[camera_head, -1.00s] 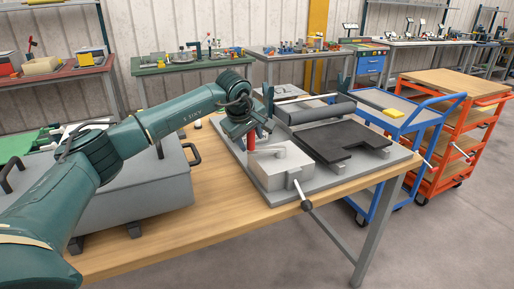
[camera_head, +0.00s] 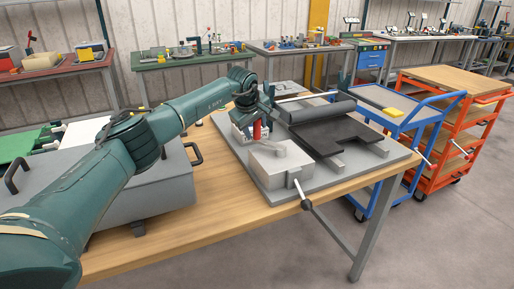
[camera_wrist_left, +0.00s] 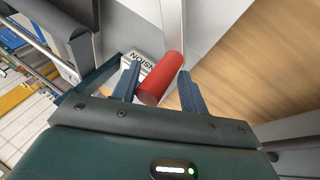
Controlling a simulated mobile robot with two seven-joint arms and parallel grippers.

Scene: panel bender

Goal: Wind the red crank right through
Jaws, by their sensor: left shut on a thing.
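The red crank handle (camera_head: 257,130) stands upright at the back left of the light grey gearbox block (camera_head: 282,163) on the bender. My right gripper is not in view.
The bender has a dark roller (camera_head: 322,110), a black sheet (camera_head: 335,138) and a black-knobbed lever (camera_head: 304,199) jutting over the bench's front edge. A grey box with handles (camera_head: 125,190) stands left under my arm. Blue and orange carts stand right. Bare wood (camera_head: 215,185) shows between box and bender.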

